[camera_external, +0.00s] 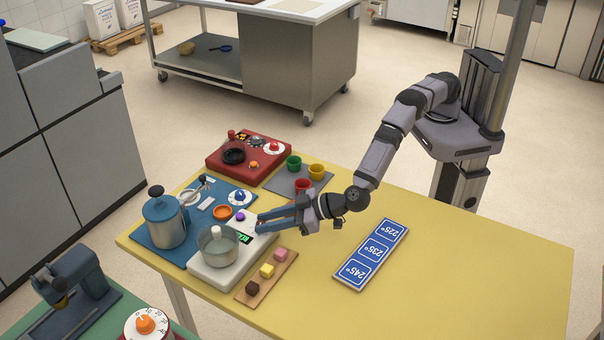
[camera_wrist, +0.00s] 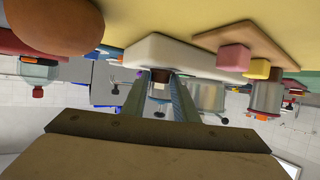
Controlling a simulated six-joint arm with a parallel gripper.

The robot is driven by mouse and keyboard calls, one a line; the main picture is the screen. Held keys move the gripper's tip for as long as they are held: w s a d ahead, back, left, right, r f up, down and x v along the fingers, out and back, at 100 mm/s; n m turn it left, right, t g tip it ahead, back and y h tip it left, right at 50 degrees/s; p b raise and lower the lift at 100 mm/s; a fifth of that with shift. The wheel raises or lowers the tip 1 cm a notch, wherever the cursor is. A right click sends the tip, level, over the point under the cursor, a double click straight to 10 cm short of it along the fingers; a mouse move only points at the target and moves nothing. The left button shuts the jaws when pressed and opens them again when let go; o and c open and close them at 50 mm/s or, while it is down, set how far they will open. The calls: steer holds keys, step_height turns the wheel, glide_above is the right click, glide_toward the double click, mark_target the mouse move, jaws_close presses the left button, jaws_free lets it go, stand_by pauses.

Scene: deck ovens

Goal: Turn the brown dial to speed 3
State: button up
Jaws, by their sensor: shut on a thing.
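The brown dial (camera_wrist: 160,76) shows in the wrist view between my two fingers, on the side of the white stirrer unit (camera_wrist: 190,52). My gripper (camera_wrist: 161,86) is shut on it. In the external view my gripper (camera_external: 259,222) reaches in from the right to the back right end of the white unit (camera_external: 208,271), close to its green display (camera_external: 244,238). A glass beaker (camera_external: 217,249) stands on the unit. The dial itself is hidden by the fingers in the external view, and I cannot read its speed marks in either view.
A blue unit with a metal pot (camera_external: 165,225) stands left of the white unit. A red unit (camera_external: 262,172) and a grey mat with cups (camera_external: 311,179) lie behind. A wooden board (camera_external: 252,296) with small cubes is in front. A blue temperature sign (camera_external: 371,255) lies right.

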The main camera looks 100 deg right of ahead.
steer(key=shift+a+r+m+h+b, duration=0.1)
steer(key=shift+m+h+b, duration=0.55)
steer(key=shift+b, duration=0.2)
steer(key=o, duration=1)
steer(key=shift+g, duration=0.3)
steer(key=b+v, duration=0.1)
steer(key=v, duration=0.4)
steer(key=shift+s+a, duration=0.15)
steer(key=shift+s, duration=0.15)
steer(key=shift+v, duration=0.8)
steer(key=shift+r, duration=0.15)
